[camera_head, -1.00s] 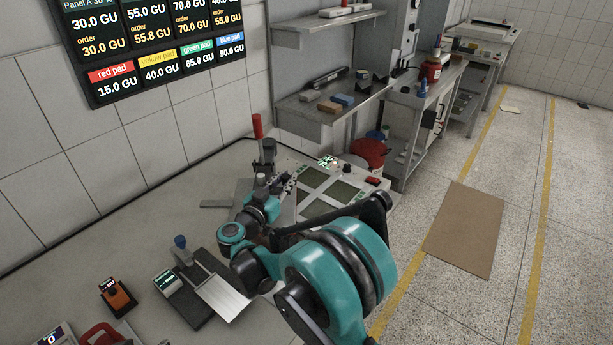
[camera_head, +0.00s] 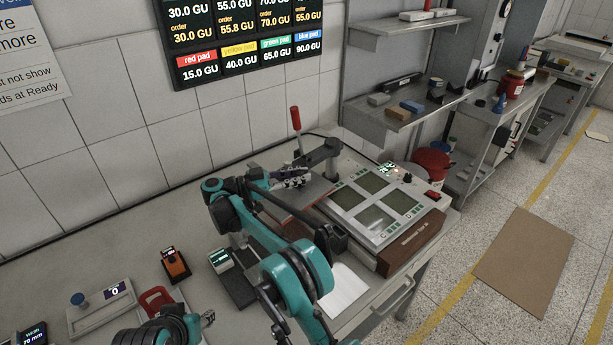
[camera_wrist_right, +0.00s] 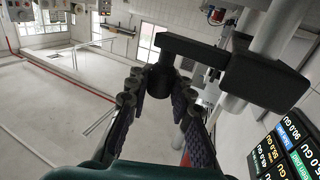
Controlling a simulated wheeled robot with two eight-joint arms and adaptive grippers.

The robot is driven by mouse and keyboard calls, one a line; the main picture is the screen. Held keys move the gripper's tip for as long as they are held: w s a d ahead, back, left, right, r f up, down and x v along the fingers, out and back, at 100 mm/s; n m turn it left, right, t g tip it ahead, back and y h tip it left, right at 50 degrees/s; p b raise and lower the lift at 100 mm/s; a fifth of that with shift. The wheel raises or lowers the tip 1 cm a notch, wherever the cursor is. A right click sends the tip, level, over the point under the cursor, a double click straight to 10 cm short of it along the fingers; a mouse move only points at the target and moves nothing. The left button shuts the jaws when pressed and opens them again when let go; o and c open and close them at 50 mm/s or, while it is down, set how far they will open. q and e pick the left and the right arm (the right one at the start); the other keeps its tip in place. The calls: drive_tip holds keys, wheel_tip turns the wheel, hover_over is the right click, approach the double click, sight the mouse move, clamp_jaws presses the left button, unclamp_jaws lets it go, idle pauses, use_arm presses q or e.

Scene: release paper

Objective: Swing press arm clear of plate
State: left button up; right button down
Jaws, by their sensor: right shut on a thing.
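The plate (camera_head: 352,222) is a pale panel with several dark square windows, set on a brown-sided base on the bench. The dark press arm (camera_head: 318,157) reaches left from its post behind the plate's far left corner, and its free end stands left of the windows. My right gripper (camera_head: 290,178) is at that free end. In the right wrist view, my right gripper (camera_wrist_right: 158,100) has its two fingers around a dark round knob (camera_wrist_right: 159,82) under the press arm (camera_wrist_right: 195,50). My left gripper (camera_head: 207,318) shows only partly at the bottom edge; its fingers are unclear.
A red upright handle (camera_head: 296,119) stands beside the press arm. An orange device (camera_head: 175,264), a small green-screen meter (camera_head: 221,260) and a white sheet (camera_head: 345,290) lie nearer on the bench. Shelves are at back right.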

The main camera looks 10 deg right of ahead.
drive_tip(key=shift+w+a, duration=0.1)
drive_tip(key=shift+a, duration=0.05)
idle(0.3)
drive_tip(key=c, duration=1.3)
unclamp_jaws()
drive_tip(key=a, duration=0.5)
drive_tip(key=s+a, duration=0.1)
drive_tip(key=a, duration=0.1)
drive_tip(key=shift+a, duration=0.25)
